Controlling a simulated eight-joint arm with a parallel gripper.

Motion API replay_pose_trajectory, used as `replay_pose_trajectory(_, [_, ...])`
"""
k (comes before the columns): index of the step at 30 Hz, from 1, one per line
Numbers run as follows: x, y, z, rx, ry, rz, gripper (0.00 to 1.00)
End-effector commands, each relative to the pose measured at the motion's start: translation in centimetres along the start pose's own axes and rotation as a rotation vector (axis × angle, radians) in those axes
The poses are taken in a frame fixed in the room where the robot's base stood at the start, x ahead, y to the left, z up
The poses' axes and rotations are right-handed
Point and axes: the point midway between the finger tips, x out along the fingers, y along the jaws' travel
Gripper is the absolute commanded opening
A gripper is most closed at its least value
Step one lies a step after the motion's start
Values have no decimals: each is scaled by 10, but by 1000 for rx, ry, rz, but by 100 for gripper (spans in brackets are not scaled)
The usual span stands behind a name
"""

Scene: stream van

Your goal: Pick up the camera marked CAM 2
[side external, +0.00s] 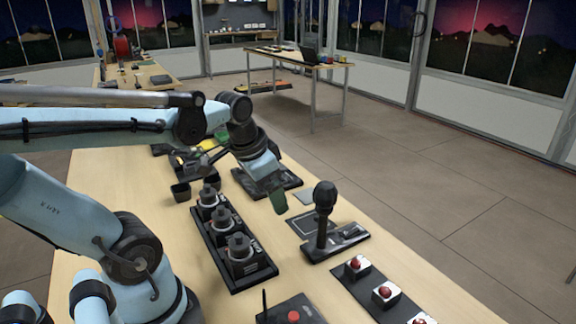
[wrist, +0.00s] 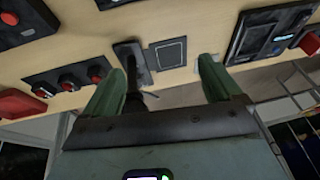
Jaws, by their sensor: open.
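Three dark cameras stand in a row in a long black tray (side external: 213,262) on the wooden table in the side external view: a far one (side external: 208,196), a middle one (side external: 222,218) and a near one (side external: 240,250). Their markings are too small to read, so I cannot tell which is CAM 2. My gripper (side external: 279,202) is above the table, to the right of the far camera and apart from the row. I cannot make out the cameras in the wrist view.
A black lever with a round knob (side external: 325,200) stands right of the tray; its base is beside a flat square pad (wrist: 165,54). Red-button boxes (side external: 357,266) line the near right edge. A black panel (wrist: 268,32) lies at the wrist view's upper right. Bare wood separates these.

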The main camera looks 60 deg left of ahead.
Motion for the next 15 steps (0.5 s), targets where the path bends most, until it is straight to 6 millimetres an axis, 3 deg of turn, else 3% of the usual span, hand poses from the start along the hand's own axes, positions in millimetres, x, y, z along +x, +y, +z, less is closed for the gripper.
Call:
replay_pose_trajectory(1, [-3, -21, 8, -13, -63, -4, 92])
replay_pose_trajectory(6, [-14, -65, 38, -7, -233, 41, 92])
replay_pose_trajectory(10, [-22, -82, 54, -4, -303, 85, 92])
replay_pose_trajectory(15, [-23, -88, 63, 1, -333, 110, 92])
